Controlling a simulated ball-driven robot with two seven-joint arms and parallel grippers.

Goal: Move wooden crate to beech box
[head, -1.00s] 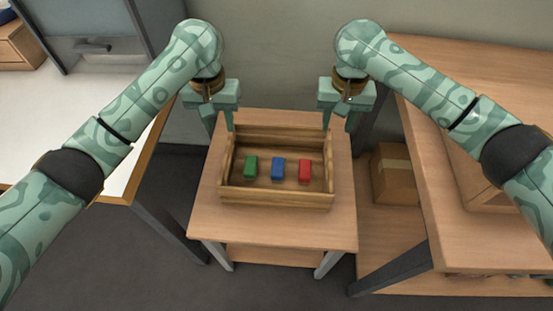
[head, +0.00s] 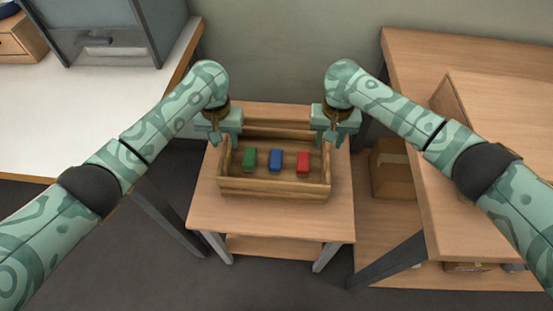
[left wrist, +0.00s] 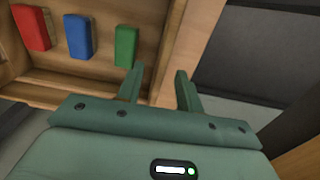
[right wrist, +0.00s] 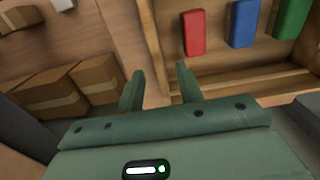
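The wooden crate (head: 275,188) stands on a small wooden table in the middle of the head view. It holds a green block (head: 249,159), a blue block (head: 276,161) and a red block (head: 302,162) in a row. My left gripper (head: 225,141) is at the crate's left end wall. My right gripper (head: 332,141) is at its right end wall. In both wrist views the fingers are apart, and the end wall runs between them; contact is not clear. A pale wooden box shape, likely the beech box (head: 500,115), is on the right table, partly behind my right arm.
The small table (head: 270,215) has bare wood in front of the crate. The taller right table (head: 420,55) and a white-topped table (head: 165,85) with a grey cabinet (head: 110,30) flank it. Cardboard boxes (head: 392,170) sit low on the right.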

